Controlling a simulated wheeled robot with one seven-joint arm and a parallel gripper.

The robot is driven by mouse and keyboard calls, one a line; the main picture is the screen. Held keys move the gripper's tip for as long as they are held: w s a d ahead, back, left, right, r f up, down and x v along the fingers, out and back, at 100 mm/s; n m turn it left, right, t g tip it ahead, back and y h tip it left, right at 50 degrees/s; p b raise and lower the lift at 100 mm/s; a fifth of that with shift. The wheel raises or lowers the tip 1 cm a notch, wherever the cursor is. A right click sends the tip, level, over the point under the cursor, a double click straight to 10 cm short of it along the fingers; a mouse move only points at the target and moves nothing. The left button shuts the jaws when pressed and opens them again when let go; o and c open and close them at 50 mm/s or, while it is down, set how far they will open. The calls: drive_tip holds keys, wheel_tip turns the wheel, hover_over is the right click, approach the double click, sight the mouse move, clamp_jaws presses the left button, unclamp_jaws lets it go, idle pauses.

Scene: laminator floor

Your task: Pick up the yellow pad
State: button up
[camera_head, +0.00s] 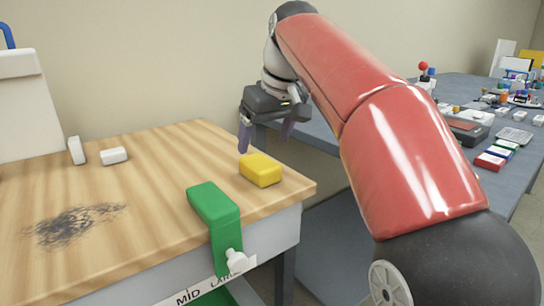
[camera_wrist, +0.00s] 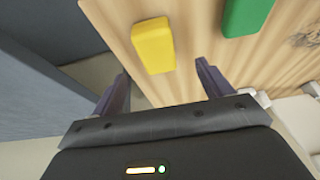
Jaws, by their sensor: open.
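The yellow pad (camera_head: 261,170) is a small rounded block lying on the wooden tabletop near its right corner. In the wrist view the yellow pad (camera_wrist: 153,45) lies beyond my fingertips, roughly in line with the gap between them. My gripper (camera_head: 267,137) is above the tabletop's right back edge, behind and above the pad. In the wrist view my gripper (camera_wrist: 162,72) has its two purple fingers spread apart with nothing between them. No contact with the pad shows.
A green clamp (camera_head: 213,205) grips the front edge beside the pad. A grey table (camera_head: 462,90) with many small items stands to the right, across a gap.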

sight(260, 161)
drive_tip(key=shift+w+a+f, duration=0.1)
drive_tip(key=shift+w+f, duration=0.1)
drive_tip(key=shift+w, duration=0.1)
drive_tip(key=shift+b+x, duration=0.9)
drive_tip(key=shift+x, duration=2.65)
drive_tip(key=shift+f, duration=0.25)
drive_tip(key=c, duration=1.1)
